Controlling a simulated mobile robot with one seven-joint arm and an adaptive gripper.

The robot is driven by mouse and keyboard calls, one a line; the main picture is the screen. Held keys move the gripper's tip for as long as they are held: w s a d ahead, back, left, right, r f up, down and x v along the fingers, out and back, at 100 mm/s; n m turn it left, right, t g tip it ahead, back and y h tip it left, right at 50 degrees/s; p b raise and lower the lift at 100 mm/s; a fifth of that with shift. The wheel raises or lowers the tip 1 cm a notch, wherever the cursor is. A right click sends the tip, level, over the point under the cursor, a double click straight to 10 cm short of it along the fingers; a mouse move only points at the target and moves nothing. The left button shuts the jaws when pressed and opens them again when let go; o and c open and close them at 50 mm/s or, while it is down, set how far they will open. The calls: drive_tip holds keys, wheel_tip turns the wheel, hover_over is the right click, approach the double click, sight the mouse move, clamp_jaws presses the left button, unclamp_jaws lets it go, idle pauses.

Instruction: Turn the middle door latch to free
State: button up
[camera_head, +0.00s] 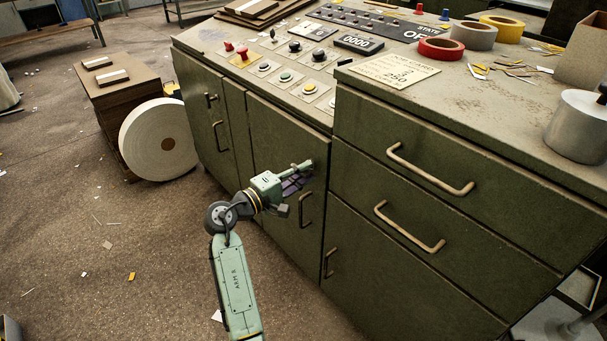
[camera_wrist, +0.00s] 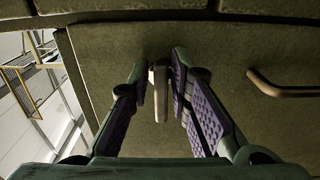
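The middle door (camera_head: 270,140) is a green cabinet door below the button panel, and it looks closed. In the wrist view its latch (camera_wrist: 159,92) is a pale narrow bar running up and down the picture. My gripper (camera_head: 301,174) is at the door's upper right, and its fingers hide the latch in the head view. In the wrist view my gripper (camera_wrist: 163,82) is open, with one purple-padded finger on each side of the latch. A gap shows at the right finger.
The middle door's handle (camera_head: 305,210) is just below my gripper. The left door's latch (camera_head: 211,98) and handle (camera_head: 218,136) are further left. Drawers with handles (camera_head: 430,168) stand out to the right. A white roll (camera_head: 150,140) stands on the floor at left.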

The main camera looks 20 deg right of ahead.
drive_tip(key=shift+o, duration=1.3)
drive_tip(key=shift+r, duration=0.15)
drive_tip(key=shift+s, duration=0.1)
drive_tip(key=shift+s+a+f, duration=0.1)
drive_tip(key=shift+a+f, duration=0.1)
drive_tip(key=shift+a, duration=0.1)
drive_tip(key=v, duration=1.1)
drive_tip(key=shift+a+r, duration=0.1)
drive_tip(key=shift+a, duration=0.1)
